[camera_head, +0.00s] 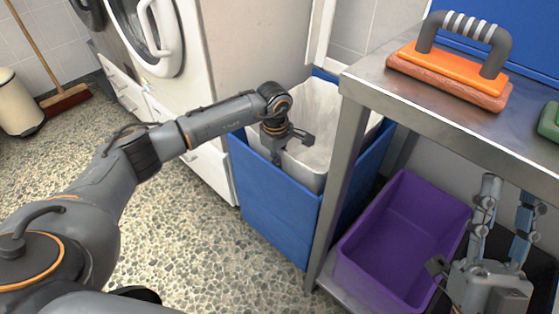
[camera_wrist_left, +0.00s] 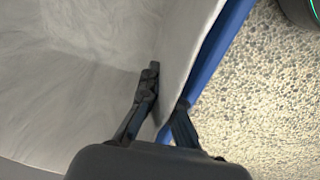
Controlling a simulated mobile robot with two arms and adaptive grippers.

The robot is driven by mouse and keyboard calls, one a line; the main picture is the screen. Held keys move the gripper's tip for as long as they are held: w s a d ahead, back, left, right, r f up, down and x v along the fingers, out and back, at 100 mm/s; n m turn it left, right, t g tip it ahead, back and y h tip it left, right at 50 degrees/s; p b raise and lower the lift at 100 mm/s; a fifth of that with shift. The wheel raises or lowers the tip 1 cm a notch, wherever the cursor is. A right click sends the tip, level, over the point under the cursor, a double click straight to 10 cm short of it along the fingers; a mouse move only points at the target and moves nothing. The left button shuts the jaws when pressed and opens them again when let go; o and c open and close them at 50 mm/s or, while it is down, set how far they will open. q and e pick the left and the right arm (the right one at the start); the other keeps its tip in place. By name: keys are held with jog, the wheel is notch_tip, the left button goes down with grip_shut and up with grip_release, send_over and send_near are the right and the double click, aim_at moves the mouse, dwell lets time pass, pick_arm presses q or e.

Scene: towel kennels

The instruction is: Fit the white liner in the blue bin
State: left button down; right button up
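The blue bin (camera_head: 275,205) stands on the floor between the white machine and the metal table. The white liner (camera_head: 318,115) is inside the bin's opening, its upper part showing; its bottom is hidden. In the left wrist view the liner (camera_wrist_left: 95,75) fills the left side, with the bin's blue rim (camera_wrist_left: 222,45) beside its wall. My left gripper (camera_head: 277,157) is at the liner's near left edge. Its fingers (camera_wrist_left: 168,92) are close together on either side of the liner's wall, apparently pinching it. My right gripper (camera_head: 508,192) is at lower right, fingers apart and empty.
The metal table (camera_head: 450,112) overhangs the bin's right side, and its leg (camera_head: 338,180) stands in front of it. A purple crate (camera_head: 400,215) sits on the lower shelf. The washing machine (camera_head: 180,45) is behind left. Speckled floor is free at left.

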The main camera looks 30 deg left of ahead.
pick_arm(q)
jog(key=c, duration=1.4)
grip_release()
jog(key=shift+c, duration=0.2)
pick_arm(e)
jog(key=shift+r, duration=0.15)
pick_arm(q)
jog(key=shift+s, duration=0.1)
notch_tip(320, 180, up, 8)
jog(key=shift+s+a+f, duration=0.1)
jog(key=shift+f, duration=0.15)
jog(key=shift+r, duration=0.35)
pick_arm(e)
jog(key=shift+r, duration=0.15)
